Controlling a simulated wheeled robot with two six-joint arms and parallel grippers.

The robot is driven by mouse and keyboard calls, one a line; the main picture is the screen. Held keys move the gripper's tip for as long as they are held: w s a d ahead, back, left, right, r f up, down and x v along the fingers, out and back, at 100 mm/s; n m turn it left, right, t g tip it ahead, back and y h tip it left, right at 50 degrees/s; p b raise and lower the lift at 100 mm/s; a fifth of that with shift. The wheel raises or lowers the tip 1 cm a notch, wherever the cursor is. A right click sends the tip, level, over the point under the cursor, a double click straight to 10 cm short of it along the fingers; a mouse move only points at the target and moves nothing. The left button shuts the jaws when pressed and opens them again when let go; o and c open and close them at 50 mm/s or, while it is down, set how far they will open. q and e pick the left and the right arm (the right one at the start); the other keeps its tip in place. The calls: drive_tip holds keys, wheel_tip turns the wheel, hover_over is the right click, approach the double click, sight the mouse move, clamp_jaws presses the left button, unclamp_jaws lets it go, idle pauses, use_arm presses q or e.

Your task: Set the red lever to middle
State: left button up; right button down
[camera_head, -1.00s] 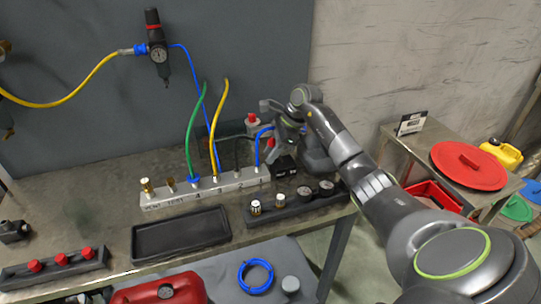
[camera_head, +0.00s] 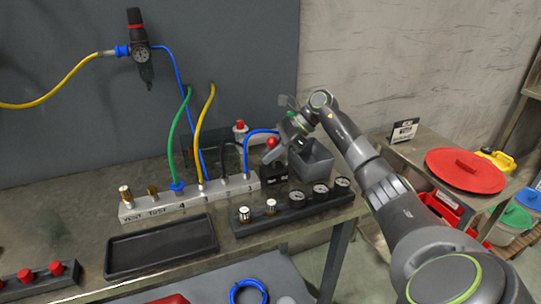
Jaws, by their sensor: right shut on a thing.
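The red lever shows as a round red knob (camera_head: 271,142) above a small black box (camera_head: 274,174), at the right end of the pale valve manifold (camera_head: 140,208). My right gripper (camera_head: 276,152) comes in from the right and is shut on the lever, close below the knob. The gripper hides most of the lever's stem, so its exact angle is hard to tell. My left gripper is not in view.
A blue hose (camera_head: 258,133) arches close to the gripper's left. A grey bin (camera_head: 312,160) stands behind it, right of the lever. A black gauge strip (camera_head: 290,212) lies in front. An empty black tray (camera_head: 160,247) lies front left.

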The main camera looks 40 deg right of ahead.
drive_tip(key=c, duration=1.2)
unclamp_jaws()
drive_tip(key=shift+w+a+r, duration=0.2)
drive_tip(key=shift+w+r, duration=0.05)
drive_tip(key=shift+r, duration=0.2)
drive_tip(key=shift+f, duration=0.1)
drive_tip(key=shift+d, duration=0.1)
drive_tip(key=shift+s+d, duration=0.1)
drive_tip(key=shift+s+d, duration=0.1)
drive_tip(key=shift+d, duration=0.1)
drive_tip(key=b+v, duration=0.2)
drive_tip(key=v, duration=1.4)
drive_tip(key=shift+s+d+r, duration=0.1)
drive_tip(key=shift+s+r, duration=0.1)
drive_tip(key=shift+r, duration=0.25)
